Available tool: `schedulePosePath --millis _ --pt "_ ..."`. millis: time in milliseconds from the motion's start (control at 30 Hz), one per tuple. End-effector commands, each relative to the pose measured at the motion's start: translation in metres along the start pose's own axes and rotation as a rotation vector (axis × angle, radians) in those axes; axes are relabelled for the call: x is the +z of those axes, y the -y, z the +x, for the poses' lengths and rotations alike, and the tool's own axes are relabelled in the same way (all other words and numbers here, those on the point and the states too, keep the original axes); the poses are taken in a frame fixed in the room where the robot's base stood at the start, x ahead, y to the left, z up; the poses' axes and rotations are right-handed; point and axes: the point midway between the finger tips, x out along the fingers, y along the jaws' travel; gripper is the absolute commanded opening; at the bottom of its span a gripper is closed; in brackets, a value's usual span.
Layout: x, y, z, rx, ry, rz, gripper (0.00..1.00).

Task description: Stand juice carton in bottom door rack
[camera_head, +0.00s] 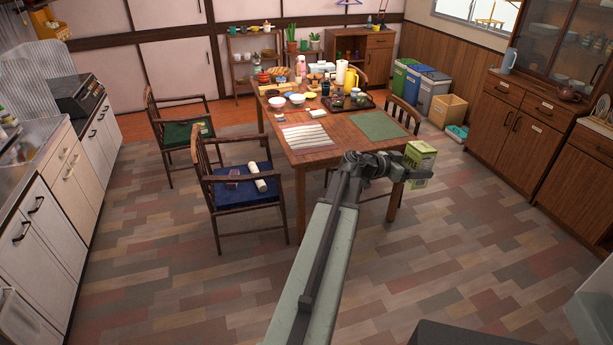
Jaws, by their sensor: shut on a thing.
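My gripper (408,172) is at the end of my outstretched arm, right of the dining table's near corner. It is shut on a green and white juice carton (421,155). The carton is held off the floor and looks roughly upright. The fingers cover part of its lower side. No door rack can be made out in this view.
A dining table (335,152) crowded with dishes and bottles stands in the middle, with chairs (240,190) around it. Kitchen counters (50,220) line the left, a wooden cabinet (510,140) the right. A pale translucent panel (592,305) is cut off at bottom right. The near floor is clear.

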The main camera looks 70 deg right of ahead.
Motion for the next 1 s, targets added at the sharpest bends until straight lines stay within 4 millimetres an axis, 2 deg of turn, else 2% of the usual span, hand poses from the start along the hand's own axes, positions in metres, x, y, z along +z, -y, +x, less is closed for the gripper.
schedulePosePath --millis 33,200,267,400,500,600,700,800,1000 --pt "0.005 0.035 -0.016 -0.069 -0.015 -0.013 0.00" --pt "0.016 0.137 -0.083 -0.301 -0.060 -0.048 0.00" --pt "0.021 0.170 -0.110 -0.382 -0.075 -0.058 0.00" --pt "0.034 0.238 -0.179 -0.563 -0.104 -0.078 0.00" --pt "0.044 0.275 -0.225 -0.671 -0.119 -0.088 0.00" --pt "0.051 0.300 -0.260 -0.752 -0.130 -0.095 0.00" --pt "0.056 0.314 -0.284 -0.803 -0.136 -0.098 0.00" --pt "0.058 0.321 -0.296 -0.829 -0.139 -0.100 0.00" --pt "0.058 0.323 -0.300 -0.836 -0.140 -0.101 0.00"
